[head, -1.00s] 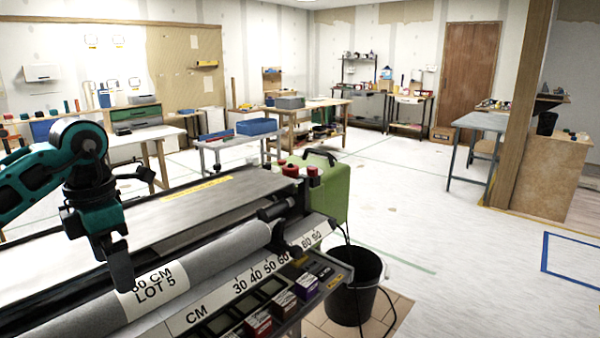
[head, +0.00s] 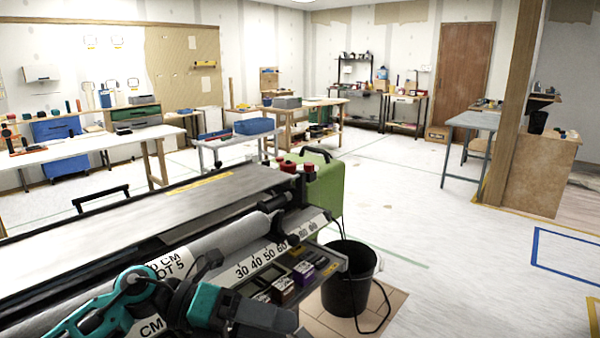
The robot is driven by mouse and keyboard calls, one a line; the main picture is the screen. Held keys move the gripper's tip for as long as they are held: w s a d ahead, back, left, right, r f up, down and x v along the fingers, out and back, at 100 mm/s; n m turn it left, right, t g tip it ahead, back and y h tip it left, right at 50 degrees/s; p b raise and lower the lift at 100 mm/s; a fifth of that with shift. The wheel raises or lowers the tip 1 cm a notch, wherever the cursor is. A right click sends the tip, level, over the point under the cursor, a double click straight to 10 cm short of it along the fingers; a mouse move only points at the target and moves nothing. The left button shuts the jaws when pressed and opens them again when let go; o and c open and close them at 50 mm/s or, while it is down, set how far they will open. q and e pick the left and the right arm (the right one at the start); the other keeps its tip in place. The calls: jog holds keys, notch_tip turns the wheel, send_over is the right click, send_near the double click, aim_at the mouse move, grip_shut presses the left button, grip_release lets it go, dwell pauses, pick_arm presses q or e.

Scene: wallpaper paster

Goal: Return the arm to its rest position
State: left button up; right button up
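My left arm (head: 205,308), teal and black, comes in low at the left. It is folded in front of the wallpaper paster's near side and covers part of its scale. I cannot make out the fingertips of its gripper among the dark parts, nor whether they are open or shut. No held object shows. My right arm and gripper are not in view. The paster (head: 150,215) has a long grey bed and a pale roll (head: 228,236) along its near side, with a printed label partly behind my arm.
A black bucket (head: 348,290) stands on the floor right of the paster, beside its green end housing (head: 325,190). Small boxes (head: 283,290) sit in the paster's front tray. Worktables line the back. The floor at the right is mostly clear.

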pick_arm(q)
jog(key=w+a+f+n+t+y, duration=0.1)
jog(key=a+f+n+t+y, duration=0.25)
jog(key=n+t, duration=0.8)
jog(key=w+a+f+n+t+y, duration=0.1)
jog(key=a+f+n+t+y, duration=0.4)
jog(key=n, duration=1.2)
jog(key=s+a+f+n+g+y, duration=0.2)
jog(key=s+f+n, duration=0.3)
jog(key=f, duration=0.3)
jog(key=s+a+f+n+g+y+p, duration=0.1)
jog(key=s+a+f+n+g+y, duration=0.1)
jog(key=s+f+n, duration=0.4)
notch_tip(320, 180, down, 3)
jog(key=shift+s+a+r+y, duration=0.1)
jog(key=shift+s+a+y, duration=0.4)
jog(key=shift+s, duration=0.65)
